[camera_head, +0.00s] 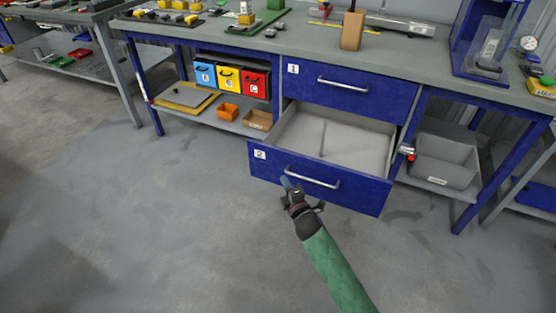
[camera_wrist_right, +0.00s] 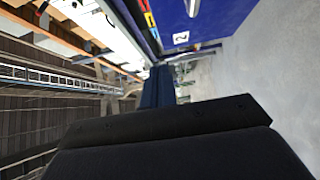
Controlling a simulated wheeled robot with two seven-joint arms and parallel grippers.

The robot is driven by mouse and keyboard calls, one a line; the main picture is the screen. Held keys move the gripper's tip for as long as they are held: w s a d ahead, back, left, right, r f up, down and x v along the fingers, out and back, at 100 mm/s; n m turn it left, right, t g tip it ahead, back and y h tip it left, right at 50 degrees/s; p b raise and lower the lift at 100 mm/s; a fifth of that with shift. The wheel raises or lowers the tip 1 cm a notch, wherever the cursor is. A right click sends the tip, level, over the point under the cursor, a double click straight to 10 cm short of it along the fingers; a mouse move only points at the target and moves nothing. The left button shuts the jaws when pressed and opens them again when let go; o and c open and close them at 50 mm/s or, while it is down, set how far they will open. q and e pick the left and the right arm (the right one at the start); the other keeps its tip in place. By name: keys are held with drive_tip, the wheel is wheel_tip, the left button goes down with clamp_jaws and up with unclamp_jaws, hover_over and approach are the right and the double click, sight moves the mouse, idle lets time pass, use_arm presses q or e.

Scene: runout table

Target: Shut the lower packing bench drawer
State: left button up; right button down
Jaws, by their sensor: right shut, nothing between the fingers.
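The lower packing bench drawer (camera_head: 318,178), blue and marked 2, is pulled out, and its grey inside shows. Its front carries a bar handle (camera_head: 312,177). My right gripper (camera_head: 287,182) is shut and empty, in front of the drawer face by the handle's left end. I cannot tell whether the fingertips touch the face. In the right wrist view, the shut fingers (camera_wrist_right: 158,88) point toward the blue drawer front (camera_wrist_right: 215,22) with its white label. My left gripper is not in view.
The upper drawer (camera_head: 345,88), marked 1, is closed above. A grey bin (camera_head: 445,165) stands on the shelf to the right, and coloured boxes (camera_head: 229,80) stand to the left. A small red-tipped fitting (camera_head: 409,153) is near the drawer's right side. The floor in front is clear.

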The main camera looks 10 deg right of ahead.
approach(277, 150)
drive_tip(key=w+a, duration=0.3)
drive_tip(key=a, duration=0.1)
drive_tip(key=shift+w+d+p, duration=0.45)
drive_tip(key=shift+w+d, duration=0.85)
drive_tip(key=shift+w, duration=0.15)
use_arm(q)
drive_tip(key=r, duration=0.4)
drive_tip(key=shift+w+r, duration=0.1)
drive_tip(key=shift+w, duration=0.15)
